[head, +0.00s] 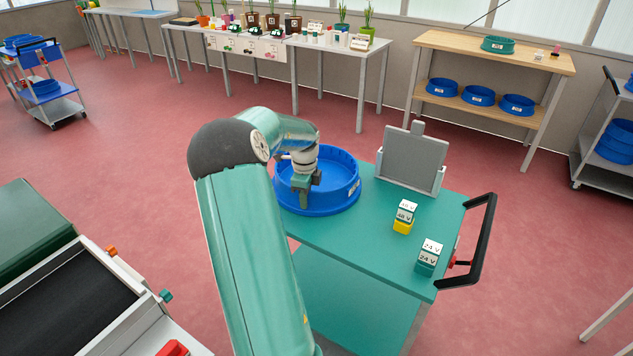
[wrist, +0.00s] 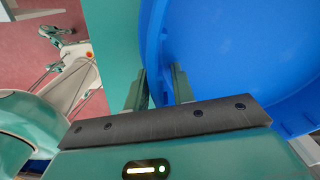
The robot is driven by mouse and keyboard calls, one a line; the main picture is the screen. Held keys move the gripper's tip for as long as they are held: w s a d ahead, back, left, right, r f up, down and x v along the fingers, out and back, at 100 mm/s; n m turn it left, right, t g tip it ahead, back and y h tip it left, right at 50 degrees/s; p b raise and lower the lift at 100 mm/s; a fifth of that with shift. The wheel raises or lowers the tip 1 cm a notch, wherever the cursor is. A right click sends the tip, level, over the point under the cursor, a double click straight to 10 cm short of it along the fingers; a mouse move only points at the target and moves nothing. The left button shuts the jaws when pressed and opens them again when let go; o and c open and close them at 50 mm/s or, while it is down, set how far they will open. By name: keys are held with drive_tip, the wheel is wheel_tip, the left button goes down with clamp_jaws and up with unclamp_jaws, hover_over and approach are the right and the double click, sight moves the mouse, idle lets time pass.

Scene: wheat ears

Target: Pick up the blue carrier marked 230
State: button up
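A round blue carrier (head: 336,200) sits on the left end of the green cart top (head: 385,228) in the head view. A small white label on its right side is too small to read. My gripper (head: 304,197) points down at the carrier's near left wall. In the wrist view the carrier (wrist: 240,60) fills the right side. The two fingers of my gripper (wrist: 159,88) stand apart, one on the cart side and one inside the carrier, with the wall between them. A sliver of green shows between the left finger and the wall.
The cart also holds a grey panel in a stand (head: 411,160), yellow-based 48 V blocks (head: 404,217) and green-based 24 V blocks (head: 429,257). A black handle (head: 480,240) is at its right end. Other blue carriers (head: 478,96) are on the wooden shelf behind. A conveyor (head: 70,315) stands front left.

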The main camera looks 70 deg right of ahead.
clamp_jaws()
drive_tip(key=shift+d+r, duration=0.1)
drive_tip(key=shift+r, duration=0.05)
idle(1.0)
